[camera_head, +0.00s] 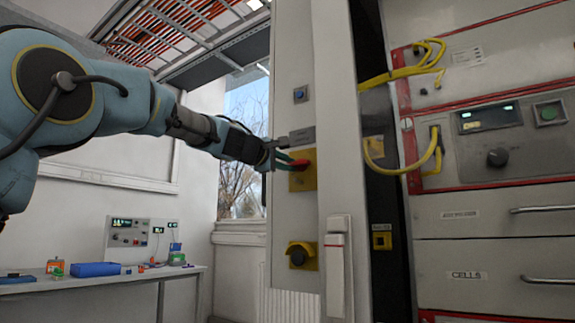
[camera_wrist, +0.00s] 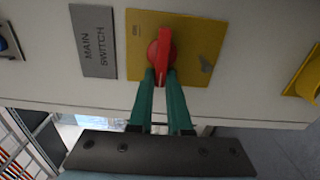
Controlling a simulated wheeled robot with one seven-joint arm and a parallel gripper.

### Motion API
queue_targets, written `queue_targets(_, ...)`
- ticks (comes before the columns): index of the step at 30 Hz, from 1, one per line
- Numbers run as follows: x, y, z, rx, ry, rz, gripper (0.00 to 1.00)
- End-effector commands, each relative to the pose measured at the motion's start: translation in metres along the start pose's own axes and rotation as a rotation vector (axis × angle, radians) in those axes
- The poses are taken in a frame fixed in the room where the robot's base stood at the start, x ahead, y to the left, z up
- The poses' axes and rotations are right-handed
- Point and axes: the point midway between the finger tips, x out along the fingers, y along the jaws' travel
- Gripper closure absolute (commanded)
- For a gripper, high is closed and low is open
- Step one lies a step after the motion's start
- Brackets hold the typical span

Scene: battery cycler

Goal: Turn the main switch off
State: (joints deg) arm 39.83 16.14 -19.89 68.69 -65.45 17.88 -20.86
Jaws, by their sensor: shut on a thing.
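The main switch is a red rotary handle (camera_wrist: 161,48) on a yellow plate (camera_wrist: 204,40), next to a grey label (camera_wrist: 93,41) reading MAIN SWITCH. In the wrist view the handle points up and down the picture, its lower end between my green fingertips. In the head view the red handle (camera_head: 300,163) lies about level on the yellow plate (camera_head: 304,181) of the pale column. My gripper (camera_head: 288,161) reaches it from the left; it also shows in the wrist view (camera_wrist: 161,77). It is shut on the handle. The fingers hide part of the handle.
A white handle (camera_head: 337,262) juts from the column's edge. Yellow cables (camera_head: 405,70) loop from the cabinet at right. A bench (camera_head: 130,278) stands at lower left.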

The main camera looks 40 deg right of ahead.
Motion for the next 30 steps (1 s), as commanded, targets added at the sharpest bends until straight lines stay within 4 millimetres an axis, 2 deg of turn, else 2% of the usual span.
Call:
queue_targets(3, 0.000, -0.001, -0.001, -0.002, 0.001, -0.002, 1.00)
queue_targets(4, 0.000, -0.001, -0.001, -0.002, 0.001, -0.002, 0.83)
queue_targets(12, 0.000, -0.001, -0.001, -0.001, 0.000, -0.001, 0.54)
queue_targets(22, -0.006, -0.001, -0.001, 0.001, 0.001, 0.000, 0.54)
queue_targets(26, -0.025, -0.003, -0.001, 0.002, 0.003, 0.002, 0.54)
queue_targets(30, -0.054, -0.004, -0.001, 0.003, 0.004, 0.001, 0.54)
